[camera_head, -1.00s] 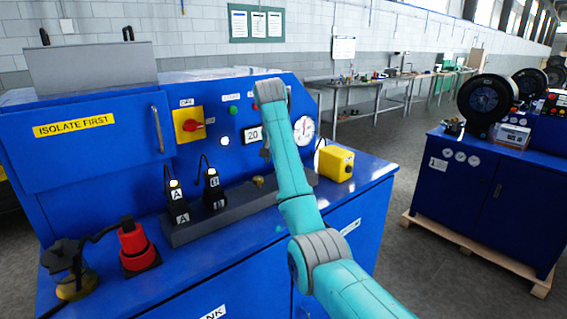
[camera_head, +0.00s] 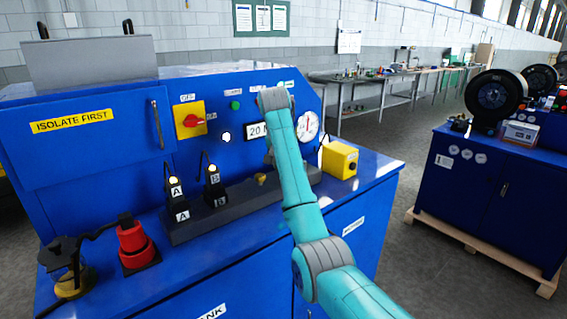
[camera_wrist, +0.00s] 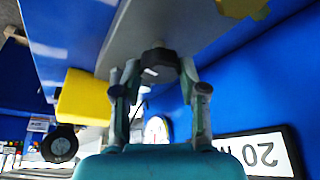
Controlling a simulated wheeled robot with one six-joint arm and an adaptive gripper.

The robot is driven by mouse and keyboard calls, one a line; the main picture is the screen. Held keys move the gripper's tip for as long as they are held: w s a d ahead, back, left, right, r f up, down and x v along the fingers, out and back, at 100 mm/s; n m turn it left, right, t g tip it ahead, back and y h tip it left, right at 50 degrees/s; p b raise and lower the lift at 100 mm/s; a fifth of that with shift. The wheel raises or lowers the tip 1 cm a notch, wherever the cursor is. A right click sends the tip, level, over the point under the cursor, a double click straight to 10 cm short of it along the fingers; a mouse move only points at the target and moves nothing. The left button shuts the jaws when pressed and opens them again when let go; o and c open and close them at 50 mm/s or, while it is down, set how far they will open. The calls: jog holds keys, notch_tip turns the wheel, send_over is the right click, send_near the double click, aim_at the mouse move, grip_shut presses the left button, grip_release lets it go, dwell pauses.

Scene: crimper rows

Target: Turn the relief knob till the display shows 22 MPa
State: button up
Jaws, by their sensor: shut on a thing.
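The relief knob, a dark faceted knob (camera_wrist: 160,62), sits between the two fingers of my gripper (camera_wrist: 160,84) in the wrist view. The fingers are shut on it from both sides. In the head view my arm hides the knob and most of the gripper. The display (camera_head: 256,131) on the blue panel reads 20, with the end of its text covered by my arm.
A round white gauge (camera_head: 308,126) is just right of my arm. A yellow box (camera_head: 339,160) stands on the bench to the right. A grey manifold (camera_head: 205,227) carries black valve coils (camera_head: 215,190) and a brass fitting (camera_head: 261,179). A red switch on a yellow plate (camera_head: 190,120) is left.

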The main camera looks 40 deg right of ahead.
jog(key=shift+m+g+h, duration=0.3)
jog(key=shift+m+g, duration=0.2)
jog(key=shift+m, duration=1)
jog(key=o, duration=1.1)
jog(key=shift+o, duration=0.2)
